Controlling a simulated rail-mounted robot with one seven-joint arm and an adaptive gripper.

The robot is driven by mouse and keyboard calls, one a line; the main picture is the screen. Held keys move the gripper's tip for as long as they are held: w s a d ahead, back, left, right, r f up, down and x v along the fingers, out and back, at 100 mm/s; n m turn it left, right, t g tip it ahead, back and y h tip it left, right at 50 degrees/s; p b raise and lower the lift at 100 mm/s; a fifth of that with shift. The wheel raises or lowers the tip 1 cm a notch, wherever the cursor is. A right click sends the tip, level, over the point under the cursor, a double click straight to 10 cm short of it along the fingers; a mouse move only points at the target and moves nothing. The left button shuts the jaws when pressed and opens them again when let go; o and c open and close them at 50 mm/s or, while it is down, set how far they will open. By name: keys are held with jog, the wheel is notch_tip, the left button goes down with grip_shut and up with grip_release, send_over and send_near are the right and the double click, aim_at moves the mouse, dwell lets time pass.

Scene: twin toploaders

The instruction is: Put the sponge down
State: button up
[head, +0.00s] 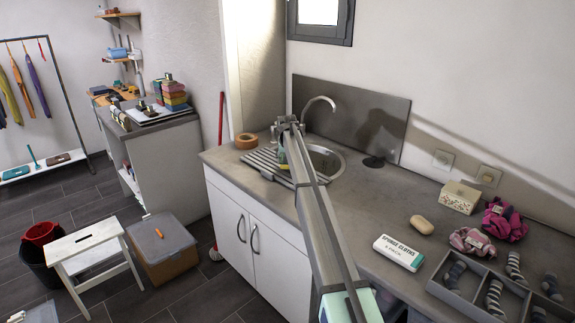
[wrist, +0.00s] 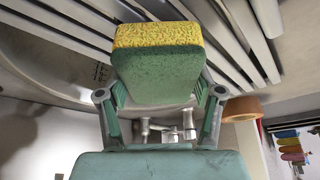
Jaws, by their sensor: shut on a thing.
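A sponge (wrist: 157,75), yellow on one layer and green on the other, fills the middle of the wrist view. My gripper (wrist: 160,92) is shut on it, with one finger at each side. Beyond the sponge in the wrist view are the ribs of the metal drainboard (wrist: 245,40). In the head view my arm reaches over the counter to the sink (head: 327,163), and a small part of the sponge (head: 282,155) shows beside the arm, over the drainboard (head: 262,163). The arm hides most of the gripper there. I cannot tell whether the sponge touches the drainboard.
On the counter (head: 385,190) to the right are a sponge cloths box (head: 398,253), a soap bar (head: 421,225) and a divided sock tray (head: 440,289).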

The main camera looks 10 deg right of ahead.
jog(key=shift+f, duration=1.35)
jog(key=shift+f, duration=0.2)
jog(key=o, duration=1)
jog(key=b+v, duration=0.2)
jog(key=v, duration=1)
jog(key=shift+r, duration=0.25)
